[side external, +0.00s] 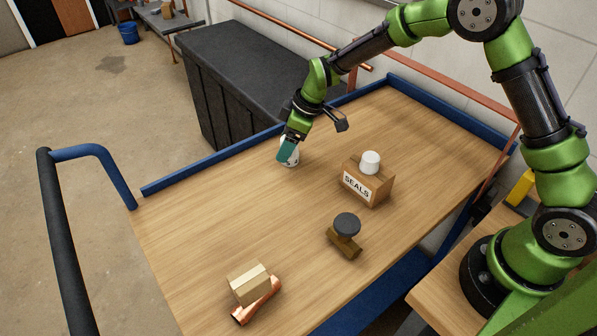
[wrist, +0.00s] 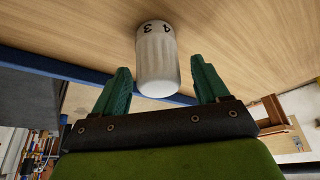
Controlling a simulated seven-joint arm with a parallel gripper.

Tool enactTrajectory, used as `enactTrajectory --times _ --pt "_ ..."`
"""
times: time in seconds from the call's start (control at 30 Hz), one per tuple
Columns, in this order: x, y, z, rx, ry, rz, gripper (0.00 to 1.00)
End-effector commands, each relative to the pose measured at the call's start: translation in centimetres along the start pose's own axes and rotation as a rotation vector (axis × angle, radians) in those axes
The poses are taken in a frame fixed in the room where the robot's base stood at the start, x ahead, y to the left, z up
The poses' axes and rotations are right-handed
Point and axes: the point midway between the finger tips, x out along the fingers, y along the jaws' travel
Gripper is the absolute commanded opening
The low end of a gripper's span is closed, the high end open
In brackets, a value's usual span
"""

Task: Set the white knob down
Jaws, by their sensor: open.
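The white knob (wrist: 157,60) stands between my gripper's fingers in the wrist view, with dark numerals 3 and 4 near its far end. In the side view the knob (side external: 291,158) is on the wooden top of the cart (side external: 225,215), partly hidden by the fingers. My gripper (side external: 286,149) is low over the tabletop at the knob. In the wrist view my gripper (wrist: 160,66) has its two teal fingers apart, one on each side of the knob, with gaps visible.
A SEALS box (side external: 368,185) with a white cylinder (side external: 370,162) on top stands to the right. A dark round knob (side external: 347,224) sits on a brass-coloured piece (side external: 345,243). A small carton (side external: 249,284) rests by a copper pipe (side external: 259,303). Blue rails (side external: 210,164) edge the cart.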

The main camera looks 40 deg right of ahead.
Motion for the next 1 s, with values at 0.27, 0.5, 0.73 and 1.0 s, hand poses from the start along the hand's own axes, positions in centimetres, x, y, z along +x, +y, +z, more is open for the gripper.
enactTrajectory --times 0.27,0.5,0.73,1.0 --pt "-6.0 0.1 0.0 0.002 0.003 0.004 0.74" --pt "-10.0 0.1 0.0 0.0 0.002 0.003 0.74" --pt "-12.8 -0.3 0.3 0.039 0.01 0.016 0.74" --pt "-22.9 -4.7 4.7 0.397 0.097 0.11 0.74"
